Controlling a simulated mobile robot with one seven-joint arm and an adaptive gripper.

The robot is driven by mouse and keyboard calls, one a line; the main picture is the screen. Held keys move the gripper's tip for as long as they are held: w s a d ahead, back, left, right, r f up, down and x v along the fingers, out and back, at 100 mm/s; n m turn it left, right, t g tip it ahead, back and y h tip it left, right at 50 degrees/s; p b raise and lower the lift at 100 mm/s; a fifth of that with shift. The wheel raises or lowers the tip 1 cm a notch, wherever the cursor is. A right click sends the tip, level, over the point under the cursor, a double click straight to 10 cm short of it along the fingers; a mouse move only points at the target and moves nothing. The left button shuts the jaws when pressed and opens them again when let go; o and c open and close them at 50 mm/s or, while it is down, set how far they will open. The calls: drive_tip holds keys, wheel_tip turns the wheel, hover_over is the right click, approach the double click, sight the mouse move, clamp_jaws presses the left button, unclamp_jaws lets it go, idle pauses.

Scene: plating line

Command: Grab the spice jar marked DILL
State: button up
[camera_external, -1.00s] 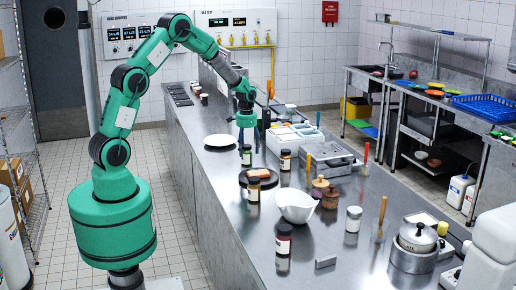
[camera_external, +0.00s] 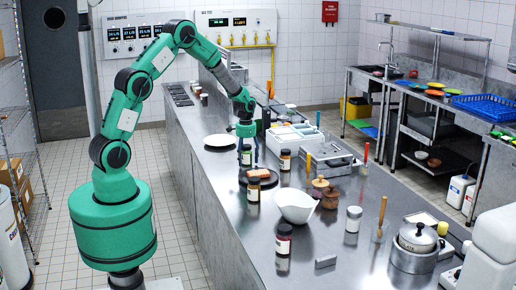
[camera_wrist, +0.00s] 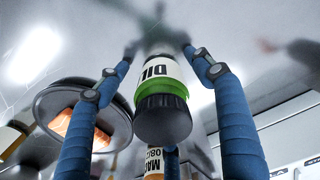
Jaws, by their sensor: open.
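The DILL jar (camera_wrist: 161,97) has a black lid, a green band and a white label reading DIL in the wrist view. It lies between the two blue fingers of my gripper (camera_wrist: 165,55), which are spread open on both sides of it, with a gap to each. In the external view the jar (camera_external: 246,157) stands upright on the steel counter, and my gripper (camera_external: 246,145) is over it with fingers pointing down around it. Whether a finger touches the jar cannot be told.
A dark plate with food (camera_external: 260,179) is close in front. Another labelled jar (camera_external: 285,160) stands to the right, and one (camera_external: 253,190) before the dark plate. A white bowl (camera_external: 295,205) is nearer the camera.

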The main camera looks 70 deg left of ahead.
sight(246, 146)
drive_tip(key=c, duration=1.4)
drive_tip(key=shift+c, duration=0.3)
drive_tip(key=shift+r, duration=0.15)
drive_tip(key=shift+r, duration=0.6)
wheel_tip(246, 146, up, 2)
drive_tip(key=shift+r+p, duration=0.1)
drive_tip(key=shift+p, duration=0.25)
drive_tip(key=s+d, duration=0.2)
drive_tip(key=s, duration=0.3)
drive_tip(key=s+d+r, duration=0.1)
drive_tip(key=s+d, duration=0.1)
drive_tip(key=s, duration=0.2)
drive_tip(key=s+d+p, duration=0.1)
drive_tip(key=s+d, duration=0.1)
drive_tip(key=s, duration=0.3)
drive_tip(key=shift+s+d+r, duration=0.2)
drive_tip(key=shift+s+d, duration=0.05)
drive_tip(key=shift+s, duration=0.05)
